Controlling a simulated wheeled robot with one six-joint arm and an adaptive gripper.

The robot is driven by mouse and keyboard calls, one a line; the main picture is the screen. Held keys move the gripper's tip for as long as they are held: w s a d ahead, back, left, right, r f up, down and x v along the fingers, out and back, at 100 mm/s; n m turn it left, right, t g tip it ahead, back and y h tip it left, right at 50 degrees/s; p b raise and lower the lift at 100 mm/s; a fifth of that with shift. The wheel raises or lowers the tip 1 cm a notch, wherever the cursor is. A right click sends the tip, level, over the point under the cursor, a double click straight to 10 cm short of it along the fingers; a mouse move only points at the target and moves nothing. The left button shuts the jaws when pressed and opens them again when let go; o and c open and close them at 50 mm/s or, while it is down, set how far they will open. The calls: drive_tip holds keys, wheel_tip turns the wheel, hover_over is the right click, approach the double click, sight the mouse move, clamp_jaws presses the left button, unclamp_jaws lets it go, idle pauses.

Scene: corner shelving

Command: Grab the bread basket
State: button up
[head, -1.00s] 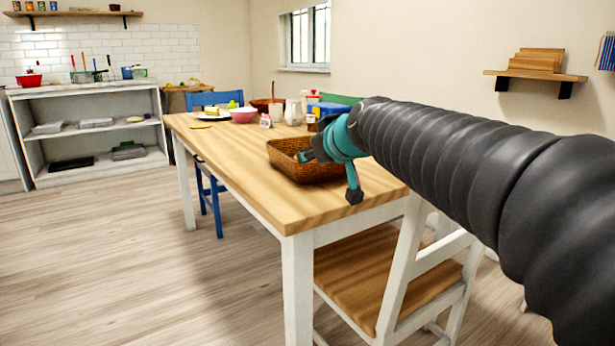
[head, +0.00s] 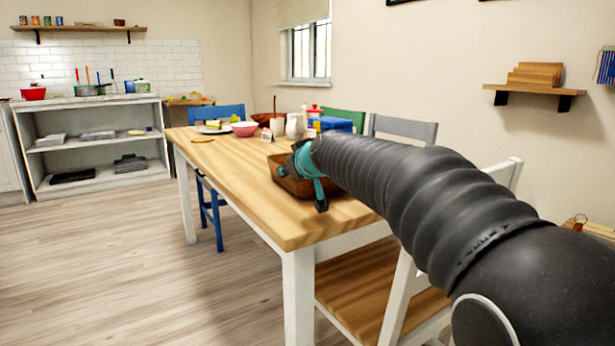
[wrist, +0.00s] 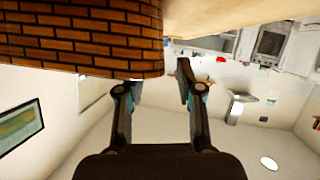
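The bread basket (head: 284,184) is a brown woven basket on the near part of the wooden table (head: 225,170). In the wrist view the basket (wrist: 75,40) fills the upper left with its brick-like weave. My gripper (head: 306,172) is at the basket's right side, and its teal parts and the arm hide much of the basket. One dark finger reaches down in front of the basket. In the wrist view my gripper (wrist: 154,78) has its fingers apart, with the basket's end between or just beyond the tips. I cannot tell whether they touch it.
A pink bowl (head: 244,129), a white pitcher (head: 295,125) and a blue box (head: 331,124) stand farther back on the table. A white chair with a wooden seat (head: 365,300) is at the near side. A blue chair (head: 214,113) is beyond. The table's left front is clear.

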drive_tip(key=shift+x, duration=1.75)
drive_tip(key=shift+a, duration=0.15)
clamp_jaws()
drive_tip(key=shift+r, duration=0.2)
